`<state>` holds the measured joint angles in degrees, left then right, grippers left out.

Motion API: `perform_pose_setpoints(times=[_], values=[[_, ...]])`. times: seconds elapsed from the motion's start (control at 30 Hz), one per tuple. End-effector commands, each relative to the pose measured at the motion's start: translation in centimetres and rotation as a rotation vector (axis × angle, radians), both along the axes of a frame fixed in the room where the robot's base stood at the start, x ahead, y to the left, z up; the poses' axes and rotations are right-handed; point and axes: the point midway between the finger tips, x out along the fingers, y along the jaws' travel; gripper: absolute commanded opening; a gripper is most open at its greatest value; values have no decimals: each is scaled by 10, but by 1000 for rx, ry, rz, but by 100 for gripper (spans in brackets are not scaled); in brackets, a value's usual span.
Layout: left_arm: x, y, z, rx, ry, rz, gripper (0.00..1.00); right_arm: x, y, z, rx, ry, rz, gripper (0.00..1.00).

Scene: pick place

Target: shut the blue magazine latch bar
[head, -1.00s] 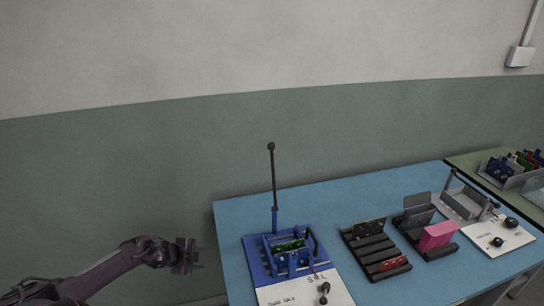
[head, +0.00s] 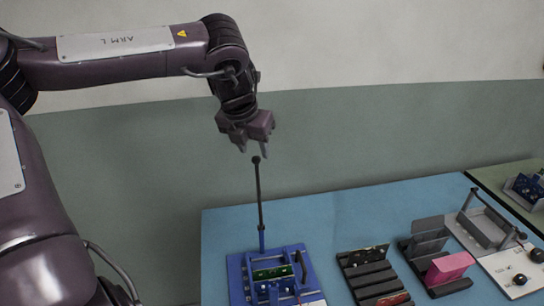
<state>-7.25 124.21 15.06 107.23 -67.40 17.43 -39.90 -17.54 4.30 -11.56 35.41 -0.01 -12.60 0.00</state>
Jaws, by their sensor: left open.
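The blue magazine (head: 236,276) is a blue frame fixture near the left end of the blue table, with a green circuit board (head: 272,272) in it. Its latch bar (head: 260,205) stands upright at the back, a dark rod with a blue foot and a dark knob (head: 256,160) on top. My left gripper (head: 253,150) points down just above the knob, its jaws open and empty. Whether a finger touches the knob I cannot tell. My right gripper is not in view.
To the right on the blue table (head: 340,210) stand a dark slotted rack (head: 366,268), a second rack with a pink block (head: 449,267), and a grey fixture with a raised handle (head: 484,228). A green table (head: 500,178) adjoins at the right.

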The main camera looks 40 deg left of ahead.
Motion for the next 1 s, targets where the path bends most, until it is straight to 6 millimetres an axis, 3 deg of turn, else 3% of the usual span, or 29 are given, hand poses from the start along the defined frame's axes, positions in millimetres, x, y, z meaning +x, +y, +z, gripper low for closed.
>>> perform_pose_setpoints(times=[0.23, 0.5, 0.9, 1.0], values=[[7, 2, -26, 12, 14, -8, 43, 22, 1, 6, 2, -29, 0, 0], [22, 6, -61, 11, 10, -7, 43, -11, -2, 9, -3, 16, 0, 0], [26, 8, -70, 11, 6, -7, 43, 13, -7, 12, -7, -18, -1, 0], [26, 8, -70, 11, 6, -7, 32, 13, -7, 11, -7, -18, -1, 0]])
